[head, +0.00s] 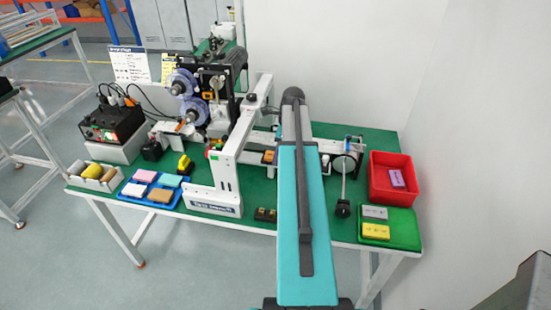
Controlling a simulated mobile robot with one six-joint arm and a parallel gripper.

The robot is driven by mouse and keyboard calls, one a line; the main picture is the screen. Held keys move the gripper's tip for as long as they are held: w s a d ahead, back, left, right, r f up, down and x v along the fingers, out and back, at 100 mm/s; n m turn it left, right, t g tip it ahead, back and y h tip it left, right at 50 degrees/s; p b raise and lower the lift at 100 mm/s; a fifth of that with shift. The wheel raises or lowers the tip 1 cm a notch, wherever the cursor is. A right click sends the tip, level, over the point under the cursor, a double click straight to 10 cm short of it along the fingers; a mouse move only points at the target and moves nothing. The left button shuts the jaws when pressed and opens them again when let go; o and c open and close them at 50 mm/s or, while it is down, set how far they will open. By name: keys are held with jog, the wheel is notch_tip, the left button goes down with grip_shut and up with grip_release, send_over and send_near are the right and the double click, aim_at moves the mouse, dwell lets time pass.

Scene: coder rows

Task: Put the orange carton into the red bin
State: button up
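A small orange block that looks like the orange carton (268,156) lies on the machine's conveyor in the middle of the table, just left of my arm. It is small, so its details are unclear. The red bin (408,196) stands at the right end of the table, with a purple carton (396,178) inside. My teal arm reaches up the middle of the picture, over the table. My gripper does not show; it seems hidden behind the arm.
A green tray (400,229) with a grey and a yellow carton stands in front of the red bin. A blue tray (150,201) with several blocks is at left. The white machine frame (228,165) rises left of my arm. A dark small item (266,214) lies near the front edge.

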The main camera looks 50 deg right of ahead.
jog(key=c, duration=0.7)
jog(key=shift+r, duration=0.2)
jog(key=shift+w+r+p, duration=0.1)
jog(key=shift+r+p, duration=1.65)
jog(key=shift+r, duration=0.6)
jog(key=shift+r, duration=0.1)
